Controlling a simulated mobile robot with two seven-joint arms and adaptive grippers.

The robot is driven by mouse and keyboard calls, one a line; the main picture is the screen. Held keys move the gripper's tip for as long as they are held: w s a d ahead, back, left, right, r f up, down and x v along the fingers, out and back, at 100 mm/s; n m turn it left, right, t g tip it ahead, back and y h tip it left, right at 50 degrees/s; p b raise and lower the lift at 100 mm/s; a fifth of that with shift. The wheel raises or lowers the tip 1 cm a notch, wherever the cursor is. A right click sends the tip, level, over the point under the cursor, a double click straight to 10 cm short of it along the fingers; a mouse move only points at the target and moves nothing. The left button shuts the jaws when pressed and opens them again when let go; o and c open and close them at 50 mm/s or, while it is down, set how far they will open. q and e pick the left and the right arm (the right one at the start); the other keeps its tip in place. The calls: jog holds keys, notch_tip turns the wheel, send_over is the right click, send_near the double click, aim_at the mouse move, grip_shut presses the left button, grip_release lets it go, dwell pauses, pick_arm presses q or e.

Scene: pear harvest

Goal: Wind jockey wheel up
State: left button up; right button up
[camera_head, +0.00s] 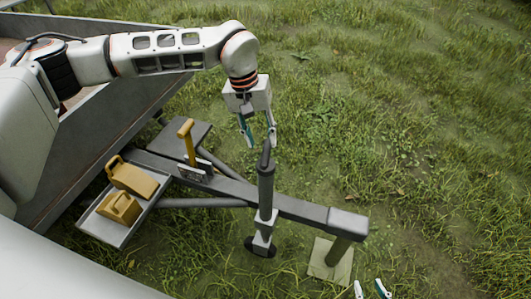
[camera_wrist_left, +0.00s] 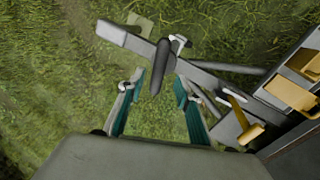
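The jockey wheel (camera_head: 265,190) is a dark upright post clamped to the grey drawbar, with a dark wheel (camera_head: 262,247) at its foot. Its top handle (camera_head: 264,157) is dark; it also shows in the left wrist view (camera_wrist_left: 160,68). My left gripper (camera_head: 260,143) is open, with teal-lined fingers pointing down just above and behind the handle. In the left wrist view the handle lies beyond and between the open fingers, and I see no grip on it. My right gripper (camera_head: 372,290) shows only its fingertips at the bottom edge, spread apart and empty.
The grey drawbar (camera_head: 300,208) runs to a post on a pale pad (camera_head: 330,262). A tray (camera_head: 100,228) holds yellow wheel chocks (camera_head: 130,180). A yellow-handled lever (camera_head: 187,140) stands by the drawbar. The trailer wall (camera_head: 110,125) is at left. Grass to the right is clear.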

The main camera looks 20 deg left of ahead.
aim_at(265, 150)
pick_arm(q)
jog(key=f, duration=0.3)
jog(key=d+f, duration=0.1)
jog(key=f, duration=0.2)
jog(key=shift+w+d+f, duration=0.1)
jog(key=shift+d, duration=0.05)
grip_shut()
